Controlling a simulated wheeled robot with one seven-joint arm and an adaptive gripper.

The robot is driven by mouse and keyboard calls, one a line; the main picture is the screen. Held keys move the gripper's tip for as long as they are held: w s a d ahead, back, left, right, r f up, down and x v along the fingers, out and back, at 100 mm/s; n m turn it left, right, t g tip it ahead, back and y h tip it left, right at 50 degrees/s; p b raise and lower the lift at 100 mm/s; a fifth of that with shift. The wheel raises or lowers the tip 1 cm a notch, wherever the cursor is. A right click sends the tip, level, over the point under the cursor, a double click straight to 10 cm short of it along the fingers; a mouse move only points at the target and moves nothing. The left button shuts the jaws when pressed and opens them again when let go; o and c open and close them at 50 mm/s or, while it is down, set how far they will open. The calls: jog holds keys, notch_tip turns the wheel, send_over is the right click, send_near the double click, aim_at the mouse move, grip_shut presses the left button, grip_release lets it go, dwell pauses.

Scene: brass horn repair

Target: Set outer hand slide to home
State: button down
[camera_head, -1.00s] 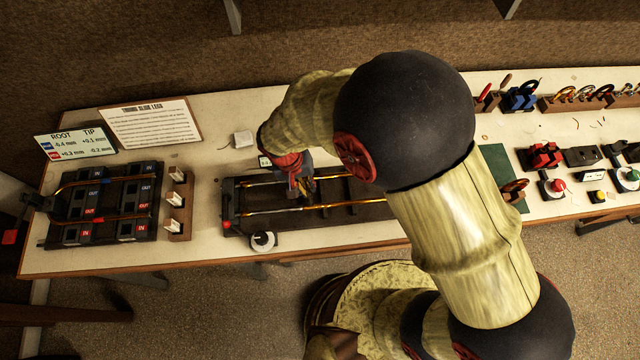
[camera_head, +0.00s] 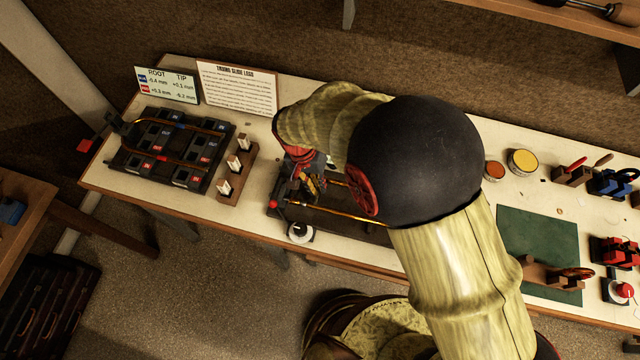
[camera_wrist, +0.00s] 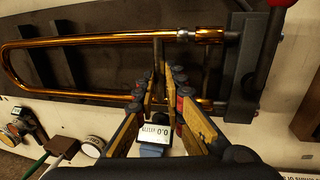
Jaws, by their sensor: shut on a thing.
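The outer hand slide is a long brass U-shaped tube (camera_wrist: 95,41) in the wrist view, with its bow at the far left. It lies along a dark board (camera_wrist: 85,70). In the head view part of its brass tube (camera_head: 345,213) shows; my arm hides the rest. My gripper (camera_wrist: 158,75) is shut on the slide's cross brace (camera_wrist: 158,50), between the two tubes. In the head view my gripper (camera_head: 312,186) is near the board's left end. A dark end block (camera_wrist: 246,65) stands just right of the slide's ferrules, by a red knob (camera_wrist: 282,2).
A small gauge (camera_wrist: 157,131) reading 0.0 lies beside the board. A round white dial (camera_head: 300,232) sits at the bench's front edge. A second slide fixture (camera_head: 170,150) and a wooden block with white pieces (camera_head: 238,172) stand left. A green mat (camera_head: 540,245) lies right.

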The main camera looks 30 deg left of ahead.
jog(key=c, duration=2.1)
grip_release()
jog(key=shift+a, duration=0.35)
jog(key=shift+o, duration=1.1)
jog(key=shift+d, duration=0.1)
notch_tip(320, 180, up, 12)
jog(key=a, duration=0.2)
jog(key=shift+s+a, duration=0.15)
jog(key=shift+s, duration=0.15)
jog(key=shift+f, duration=0.1)
